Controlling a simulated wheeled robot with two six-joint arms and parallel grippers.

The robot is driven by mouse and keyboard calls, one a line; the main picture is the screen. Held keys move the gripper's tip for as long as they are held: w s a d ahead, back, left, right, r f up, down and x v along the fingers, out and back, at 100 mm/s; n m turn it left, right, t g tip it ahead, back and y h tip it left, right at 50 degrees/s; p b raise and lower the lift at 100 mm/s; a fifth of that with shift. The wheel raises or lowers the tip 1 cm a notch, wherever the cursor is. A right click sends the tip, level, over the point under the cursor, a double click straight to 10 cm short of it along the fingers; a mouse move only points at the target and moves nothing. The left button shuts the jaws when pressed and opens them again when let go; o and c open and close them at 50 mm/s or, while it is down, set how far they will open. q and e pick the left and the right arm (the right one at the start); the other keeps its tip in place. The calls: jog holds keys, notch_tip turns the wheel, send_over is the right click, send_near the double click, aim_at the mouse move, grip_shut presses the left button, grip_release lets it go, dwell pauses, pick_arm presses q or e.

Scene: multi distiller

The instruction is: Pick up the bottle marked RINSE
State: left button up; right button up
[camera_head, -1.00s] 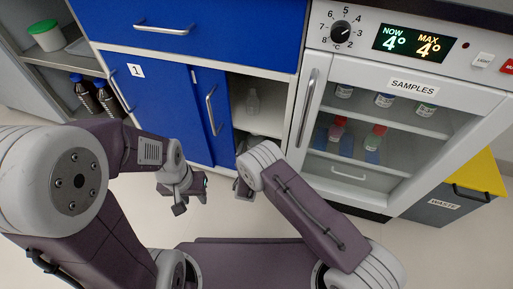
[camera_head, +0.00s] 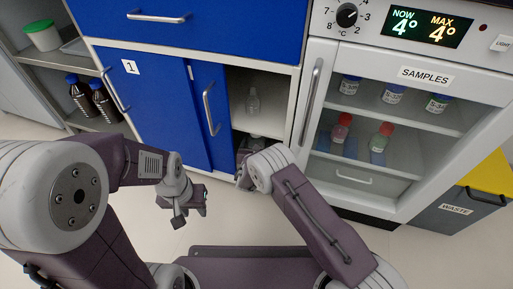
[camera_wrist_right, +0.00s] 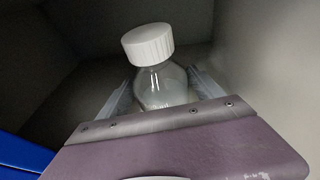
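A clear bottle with a white cap (camera_wrist_right: 148,44) stands in front of my right gripper (camera_wrist_right: 162,90) in the right wrist view, between its two fingers, inside a grey-walled space. The fingers look open, with small gaps beside the bottle. No lettering on it is readable. In the head view my right gripper (camera_head: 246,172) is low at the cabinet opening, mostly hidden by my wrist. A clear bottle (camera_head: 253,101) stands on the cabinet shelf above it; I cannot tell whether it is the same bottle. My left gripper (camera_head: 188,208) is open and empty, in front of the blue doors.
The blue sliding door (camera_head: 207,112) leaves the cabinet's right side open. A glass-fronted SAMPLES fridge (camera_head: 411,148) stands right of it, with several bottles inside. A yellow-topped WASTE bin (camera_head: 455,209) is at far right. Dark blue-capped bottles (camera_head: 104,100) stand on the left shelf.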

aim_at(256, 137)
jog(key=c, duration=0.5)
jog(key=shift+r, duration=0.1)
notch_tip(256, 137, up, 4)
jog(key=p, duration=0.4)
jog(key=s+a+p, duration=0.2)
jog(key=s+p, duration=0.7)
jog(key=s, duration=0.9)
jog(key=shift+f, duration=0.3)
